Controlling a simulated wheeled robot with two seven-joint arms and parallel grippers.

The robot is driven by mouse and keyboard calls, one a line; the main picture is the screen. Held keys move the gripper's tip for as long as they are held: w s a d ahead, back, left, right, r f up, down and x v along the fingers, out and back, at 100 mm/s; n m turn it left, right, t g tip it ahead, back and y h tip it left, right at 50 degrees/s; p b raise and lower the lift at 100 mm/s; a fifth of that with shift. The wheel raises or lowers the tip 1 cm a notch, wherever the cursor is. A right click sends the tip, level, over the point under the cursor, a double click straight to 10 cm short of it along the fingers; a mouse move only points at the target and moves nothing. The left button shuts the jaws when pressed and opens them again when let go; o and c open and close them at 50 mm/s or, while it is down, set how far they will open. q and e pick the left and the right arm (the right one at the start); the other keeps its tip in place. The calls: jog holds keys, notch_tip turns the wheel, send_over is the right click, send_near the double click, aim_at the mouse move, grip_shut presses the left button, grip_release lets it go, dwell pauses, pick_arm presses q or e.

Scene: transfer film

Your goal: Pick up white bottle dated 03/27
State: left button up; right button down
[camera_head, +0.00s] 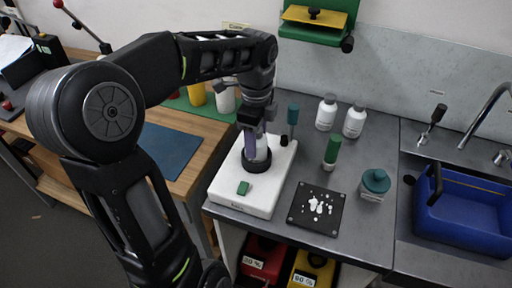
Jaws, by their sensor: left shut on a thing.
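My left gripper (258,143) points down over the white device (228,196) on the grey bench. It is shut on a pale, whitish object (263,150), which sits at or in the device's round black ring (257,165). The fingers hide much of this object, so I cannot tell for sure that it is a bottle. Two white bottles, a left one (326,113) and a right one (354,121), stand upright near the back wall, apart from my gripper. I cannot read a date on any of them. My right gripper is out of view.
A green-and-white tube (332,152), a teal-lidded jar (375,184) and a black plate (317,209) with white bits stand right of the device. A teal-handled tool (293,118) stands behind it. A blue bin (465,215) is in the sink area at right.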

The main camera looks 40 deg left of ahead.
pick_arm(q)
grip_shut()
jog(key=shift+r, duration=0.1)
notch_tip(320, 180, up, 5)
jog(key=shift+w+f, duration=0.1)
jog(key=shift+f, duration=0.05)
notch_tip(320, 180, up, 5)
jog(key=p, duration=0.3)
dwell(0.6)
